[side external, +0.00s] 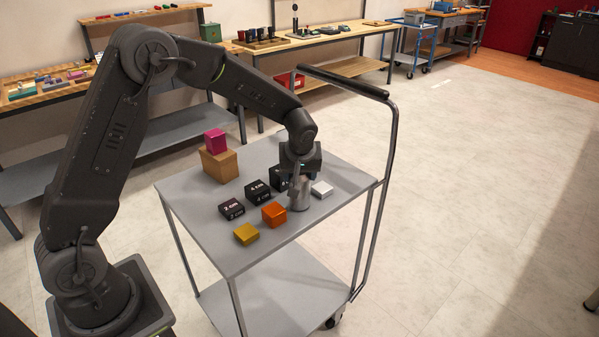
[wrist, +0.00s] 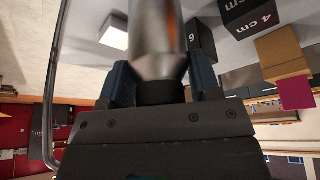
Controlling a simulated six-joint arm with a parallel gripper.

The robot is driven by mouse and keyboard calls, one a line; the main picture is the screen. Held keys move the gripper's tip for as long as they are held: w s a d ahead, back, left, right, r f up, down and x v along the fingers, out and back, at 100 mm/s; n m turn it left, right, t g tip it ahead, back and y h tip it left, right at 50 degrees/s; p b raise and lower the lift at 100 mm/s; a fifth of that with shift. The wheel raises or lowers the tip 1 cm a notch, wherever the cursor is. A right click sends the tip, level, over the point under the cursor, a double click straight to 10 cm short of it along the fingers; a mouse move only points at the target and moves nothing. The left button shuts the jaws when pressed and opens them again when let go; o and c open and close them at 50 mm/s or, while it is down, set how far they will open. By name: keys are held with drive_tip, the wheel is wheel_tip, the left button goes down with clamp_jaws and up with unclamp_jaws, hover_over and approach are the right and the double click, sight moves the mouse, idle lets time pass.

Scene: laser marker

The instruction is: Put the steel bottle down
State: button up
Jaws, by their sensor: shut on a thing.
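The steel bottle (side external: 299,195) is a grey metal cylinder, upright at the right part of the cart's grey top. My gripper (side external: 299,178) is above it, shut on its upper part. In the wrist view the bottle (wrist: 158,35) stands between the two fingers of my gripper (wrist: 160,88), with its dark neck or cap nearest the palm. The bottle's base is at or very near the cart top (side external: 215,255); I cannot tell whether it touches.
Close around the bottle are an orange block (side external: 274,214), a white block (side external: 321,189) and black marked blocks (side external: 257,191). A yellow block (side external: 246,234) lies nearer the front edge. A magenta cube (side external: 214,140) sits on a wooden block (side external: 219,165). The cart's handle (side external: 343,80) rises behind.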

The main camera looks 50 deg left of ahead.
drive_tip(key=shift+f, duration=0.15)
drive_tip(key=o, duration=1)
drive_tip(key=v, duration=1.3)
drive_tip(key=s+d+r+m+t+h, duration=0.1)
drive_tip(key=s+m, duration=0.2)
drive_tip(key=s, duration=0.5)
drive_tip(key=s+d+r+m+t+h, duration=0.1)
drive_tip(key=s+r+m, duration=0.1)
drive_tip(key=s, duration=0.7)
drive_tip(key=s+d+r+m+h, duration=0.1)
drive_tip(key=s+d+m, duration=0.1)
drive_tip(key=s+m, duration=0.3)
drive_tip(key=shift+s+d+r+t+h, duration=0.1)
drive_tip(key=shift+s+r+t+h, duration=0.1)
drive_tip(key=shift+s, duration=0.8)
drive_tip(key=shift+s+r+t+h, duration=0.1)
drive_tip(key=shift+s+r+t, duration=0.1)
drive_tip(key=shift+s, duration=0.75)
